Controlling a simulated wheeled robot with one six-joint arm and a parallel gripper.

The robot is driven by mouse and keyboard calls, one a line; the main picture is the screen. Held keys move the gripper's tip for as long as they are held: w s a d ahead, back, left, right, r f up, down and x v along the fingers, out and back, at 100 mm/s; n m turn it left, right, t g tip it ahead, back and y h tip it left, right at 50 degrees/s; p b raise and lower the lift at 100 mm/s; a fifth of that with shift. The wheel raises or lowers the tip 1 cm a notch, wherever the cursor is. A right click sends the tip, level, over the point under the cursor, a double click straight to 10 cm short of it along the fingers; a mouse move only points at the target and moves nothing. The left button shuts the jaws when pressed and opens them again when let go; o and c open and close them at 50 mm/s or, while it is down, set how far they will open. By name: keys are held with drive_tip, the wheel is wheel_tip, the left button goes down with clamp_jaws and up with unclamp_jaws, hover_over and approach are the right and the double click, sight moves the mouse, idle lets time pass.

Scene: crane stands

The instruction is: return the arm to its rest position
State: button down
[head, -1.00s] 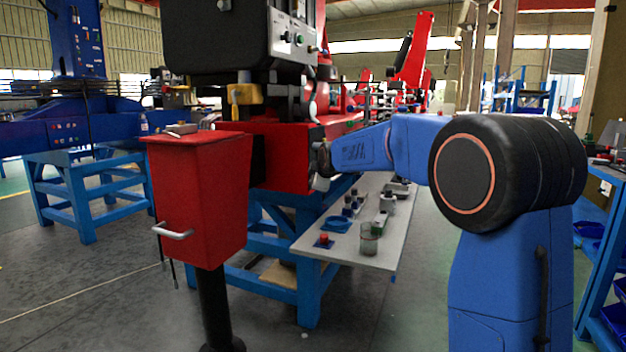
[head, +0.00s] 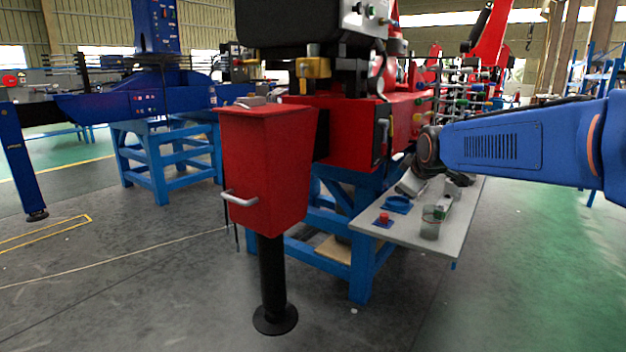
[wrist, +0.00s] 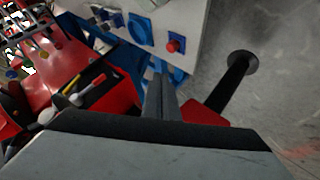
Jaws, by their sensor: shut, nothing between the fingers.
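My blue arm (head: 520,145) reaches in from the right edge of the head view, its forearm roughly level. The shoulder of my arm is out of view.
A red box (head: 262,170) on a black post stands left of the table. Open floor lies right.

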drive_tip(key=s+d+f+m+g, duration=0.1)
drive_tip(key=s+f+m, duration=0.2)
drive_tip(key=s, duration=1)
drive_tip(key=s+d+f+m+g, duration=0.1)
drive_tip(key=s+f+m, duration=0.3)
drive_tip(key=s+f, duration=0.4)
drive_tip(key=s+d+f+m+g, duration=0.1)
drive_tip(key=s+f+m+g, duration=0.2)
drive_tip(key=s, duration=1.6)
wheel_tip(320, 180, down, 3)
drive_tip(key=shift+s, duration=0.25)
